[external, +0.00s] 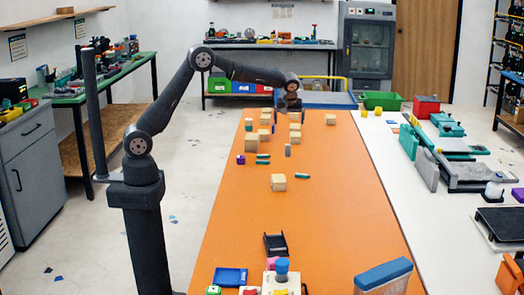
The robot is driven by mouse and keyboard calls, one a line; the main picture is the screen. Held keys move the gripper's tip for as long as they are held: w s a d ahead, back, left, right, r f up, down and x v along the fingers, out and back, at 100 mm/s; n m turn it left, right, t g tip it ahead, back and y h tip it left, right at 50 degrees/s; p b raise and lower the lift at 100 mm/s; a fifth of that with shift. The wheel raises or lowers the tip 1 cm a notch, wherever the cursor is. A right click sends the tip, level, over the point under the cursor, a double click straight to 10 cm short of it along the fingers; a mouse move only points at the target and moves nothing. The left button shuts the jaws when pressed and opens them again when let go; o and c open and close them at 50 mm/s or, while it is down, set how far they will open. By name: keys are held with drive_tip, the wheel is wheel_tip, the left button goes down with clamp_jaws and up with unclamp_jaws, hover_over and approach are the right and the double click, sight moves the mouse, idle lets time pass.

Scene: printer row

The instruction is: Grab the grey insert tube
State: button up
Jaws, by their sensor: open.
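A small upright grey tube (288,150) stands on the orange table, right of a cluster of wooden blocks; it looks like the grey insert tube. My gripper (284,112) hangs over the far part of the table, pointing down. It is farther back than the tube and appears apart from it. The jaws are open, with nothing visibly held. The fingertips are small and dark here, and their height above the table is hard to tell.
Wooden blocks (278,182) stand around the tube and gripper. Small green cylinders (263,161) and a purple piece (241,160) lie to the left. A black holder (275,244) stands nearer. The orange table (350,210) is clear at right.

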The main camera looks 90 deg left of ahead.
drive_tip(key=c, duration=1)
drive_tip(key=shift+c, duration=0.2)
drive_tip(key=m+h, duration=0.2)
drive_tip(key=h, duration=0.1)
hover_over(288, 145)
drive_tip(key=f, duration=1.2)
drive_tip(key=shift+w+a+f, duration=0.15)
drive_tip(key=shift+a+f, duration=0.1)
drive_tip(key=shift+a, duration=0.15)
drive_tip(key=shift+f, duration=2.65)
